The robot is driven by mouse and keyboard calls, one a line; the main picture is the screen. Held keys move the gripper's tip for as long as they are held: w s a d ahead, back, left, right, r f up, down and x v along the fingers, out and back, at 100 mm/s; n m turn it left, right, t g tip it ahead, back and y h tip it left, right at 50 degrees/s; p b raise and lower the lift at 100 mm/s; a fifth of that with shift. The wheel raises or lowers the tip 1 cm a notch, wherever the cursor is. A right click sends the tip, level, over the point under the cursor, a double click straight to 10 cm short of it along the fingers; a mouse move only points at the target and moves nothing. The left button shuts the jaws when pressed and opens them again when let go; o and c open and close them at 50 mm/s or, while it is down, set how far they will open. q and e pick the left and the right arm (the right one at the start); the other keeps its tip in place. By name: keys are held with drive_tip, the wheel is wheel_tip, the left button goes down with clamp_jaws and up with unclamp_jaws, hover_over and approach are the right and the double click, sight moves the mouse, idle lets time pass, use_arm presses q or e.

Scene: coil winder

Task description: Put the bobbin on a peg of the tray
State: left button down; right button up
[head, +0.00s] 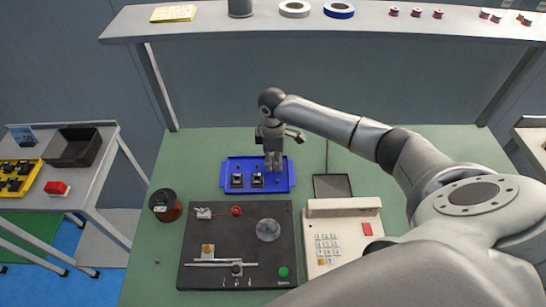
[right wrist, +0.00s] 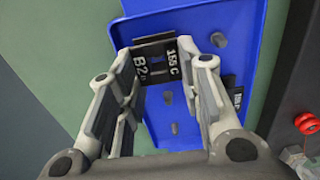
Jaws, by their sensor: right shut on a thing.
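My right gripper (head: 273,165) is over the right part of the blue tray (head: 282,185). In the right wrist view the gripper (right wrist: 165,68) is shut on a black bobbin (right wrist: 155,50) marked "B2" and "155 C". The blue tray (right wrist: 250,20) lies below it, with bare pegs such as this peg (right wrist: 219,40). Two dark bobbins, a left one (head: 237,180) and a right one (head: 257,180), stand on the tray. The gap between the held bobbin and the tray cannot be judged. My left gripper is not in view.
In front of the tray is a black winder plate (head: 215,275) with a red knob and a clear disc. A cream keypad unit (head: 345,235) is at its right, with a dark pad (head: 332,186) behind. A copper wire spool (head: 165,206) stands left. A shelf (head: 330,28) runs behind.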

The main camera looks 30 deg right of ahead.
drive_tip(key=shift+f, duration=0.3)
drive_tip(key=o, duration=0.8)
drive_tip(key=shift+r, duration=0.1)
wheel_tip(320, 180, up, 12)
drive_tip(key=shift+f, duration=0.1)
idle(0.3)
